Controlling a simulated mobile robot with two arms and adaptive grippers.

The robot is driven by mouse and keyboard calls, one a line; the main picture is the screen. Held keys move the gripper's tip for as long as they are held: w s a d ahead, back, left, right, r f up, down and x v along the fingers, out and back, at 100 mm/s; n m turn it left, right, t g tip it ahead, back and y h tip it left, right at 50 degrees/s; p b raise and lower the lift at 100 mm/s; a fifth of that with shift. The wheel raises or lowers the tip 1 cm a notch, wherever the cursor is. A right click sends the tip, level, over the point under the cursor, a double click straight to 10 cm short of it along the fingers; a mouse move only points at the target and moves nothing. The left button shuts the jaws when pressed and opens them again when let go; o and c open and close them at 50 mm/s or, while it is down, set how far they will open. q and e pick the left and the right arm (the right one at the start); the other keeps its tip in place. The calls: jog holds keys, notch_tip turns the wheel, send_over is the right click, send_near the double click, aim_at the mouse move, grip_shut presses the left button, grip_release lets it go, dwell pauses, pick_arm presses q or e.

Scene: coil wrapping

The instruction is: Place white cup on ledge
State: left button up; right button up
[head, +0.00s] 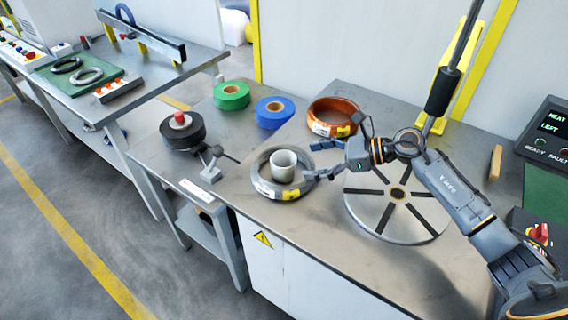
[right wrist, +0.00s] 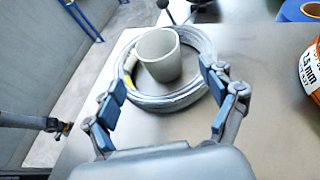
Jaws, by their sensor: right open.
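The white cup (head: 283,164) stands upright inside the ring of a grey wire coil (head: 262,186) on the metal table. In the right wrist view the cup (right wrist: 159,56) sits within the coil (right wrist: 180,98), ahead of the fingers. My right gripper (head: 312,160) is open and empty, just to the right of the cup and coil. In the right wrist view its two blue-padded fingers (right wrist: 160,100) are spread wide, with the near side of the coil between or beyond them. My left gripper is not in view. I cannot tell which surface is the ledge.
An orange coil (head: 334,118) lies behind my right gripper. A slotted round turntable (head: 398,208) is to the right, under my arm. Green (head: 231,95) and blue (head: 274,112) tape rolls and a black roll (head: 183,131) lie farther left.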

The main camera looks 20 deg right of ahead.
aim_at(273, 161)
jog(key=shift+w+a, duration=0.3)
jog(key=shift+a, duration=0.2)
jog(key=shift+w+a, duration=0.25)
jog(key=shift+a, duration=0.2)
jog(key=x, duration=0.1)
jog(key=p+x, duration=0.1)
jog(key=x, duration=0.1)
jog(key=p+x, duration=0.1)
jog(key=x, duration=0.1)
jog(key=shift+a+r, duration=0.1)
jog(key=shift+r, duration=0.2)
jog(key=shift+w+a+f, duration=0.25)
jog(key=shift+a+f, duration=0.05)
jog(key=shift+a, duration=0.1)
jog(key=c, duration=1.3)
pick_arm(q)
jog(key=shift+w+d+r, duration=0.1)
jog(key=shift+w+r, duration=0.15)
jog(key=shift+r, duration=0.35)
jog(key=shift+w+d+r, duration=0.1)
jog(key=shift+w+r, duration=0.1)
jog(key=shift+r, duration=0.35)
pick_arm(e)
jog(key=shift+o, duration=0.2)
jog(key=shift+r, duration=0.1)
